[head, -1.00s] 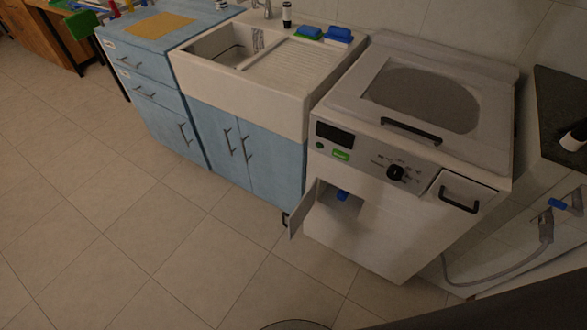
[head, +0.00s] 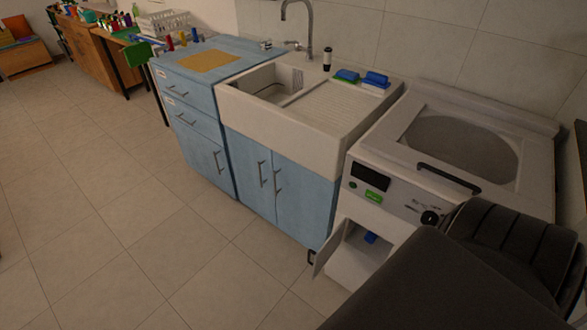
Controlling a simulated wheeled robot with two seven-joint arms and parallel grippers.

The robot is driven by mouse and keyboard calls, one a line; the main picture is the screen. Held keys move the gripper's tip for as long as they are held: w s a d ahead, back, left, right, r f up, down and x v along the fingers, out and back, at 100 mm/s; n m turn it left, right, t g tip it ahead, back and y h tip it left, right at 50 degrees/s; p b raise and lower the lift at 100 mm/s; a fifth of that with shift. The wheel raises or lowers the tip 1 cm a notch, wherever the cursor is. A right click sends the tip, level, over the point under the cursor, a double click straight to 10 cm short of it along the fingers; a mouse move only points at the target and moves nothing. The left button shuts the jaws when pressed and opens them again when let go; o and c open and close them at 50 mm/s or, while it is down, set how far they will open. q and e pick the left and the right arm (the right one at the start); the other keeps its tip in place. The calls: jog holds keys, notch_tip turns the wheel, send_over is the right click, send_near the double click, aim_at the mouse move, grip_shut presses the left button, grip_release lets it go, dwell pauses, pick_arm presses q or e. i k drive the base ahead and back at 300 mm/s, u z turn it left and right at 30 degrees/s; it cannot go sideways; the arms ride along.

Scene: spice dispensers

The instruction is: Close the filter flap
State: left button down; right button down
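The white washing machine (head: 385,172) stands at the right. Its filter flap (head: 328,248) is at the lower left of the front and stands open, swung outward to the left. A small black handle (head: 311,257) shows at the flap's outer edge. Inside the open compartment is a blue filter cap (head: 370,238). A thick dark arm link of mine crosses the lower right and hides the right part of the machine's front. Neither of my grippers is in view.
Blue cabinets (head: 283,190) with a white sink (head: 310,134) stand directly left of the machine. A black handle (head: 448,177) is on the machine's top lid. The tiled floor (head: 140,235) in front and to the left is clear.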

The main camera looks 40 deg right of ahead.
aim_at(325, 253)
jog(key=u, duration=0.05)
jog(key=i, duration=1.9)
jog(key=z, duration=3.65)
